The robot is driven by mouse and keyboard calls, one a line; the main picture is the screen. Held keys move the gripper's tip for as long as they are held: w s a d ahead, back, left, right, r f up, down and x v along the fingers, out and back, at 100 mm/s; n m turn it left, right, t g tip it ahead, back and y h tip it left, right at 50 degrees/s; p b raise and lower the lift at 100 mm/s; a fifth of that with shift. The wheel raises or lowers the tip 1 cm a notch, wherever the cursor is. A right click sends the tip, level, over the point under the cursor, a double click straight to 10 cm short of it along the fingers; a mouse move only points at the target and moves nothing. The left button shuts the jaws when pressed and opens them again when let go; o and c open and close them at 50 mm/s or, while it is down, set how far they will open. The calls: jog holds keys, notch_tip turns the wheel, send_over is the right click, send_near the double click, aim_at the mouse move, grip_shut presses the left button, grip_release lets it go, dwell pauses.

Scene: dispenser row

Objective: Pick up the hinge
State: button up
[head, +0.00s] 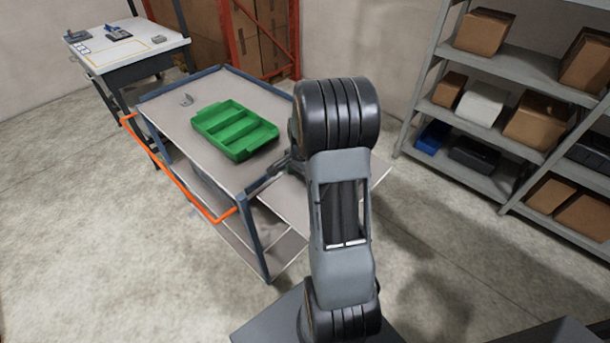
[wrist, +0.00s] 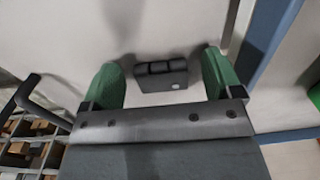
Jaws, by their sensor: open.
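The hinge (wrist: 162,74) shows in the wrist view as a small dark grey piece with a knuckled barrel along its upper side and a pale round spot on its plate. It lies on a light surface, just beyond and between the two green fingertips of my gripper (wrist: 161,82). My gripper is open, with a visible gap on either side of the hinge. I cannot tell how high the fingers are above the surface. In the head view my arm reaches over the near end of the cart (head: 170,120), and the hinge is not clearly visible there.
A green compartment tray (head: 235,129) sits on the cart, with a small grey part (head: 186,100) beyond it. An orange handle (head: 180,172) runs along the cart's left side. A blue rail (wrist: 268,45) borders the surface. A workbench (head: 128,45) and shelving (head: 480,65) stand farther off.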

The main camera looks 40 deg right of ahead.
jog(key=c, duration=1)
jog(key=shift+r, duration=0.15)
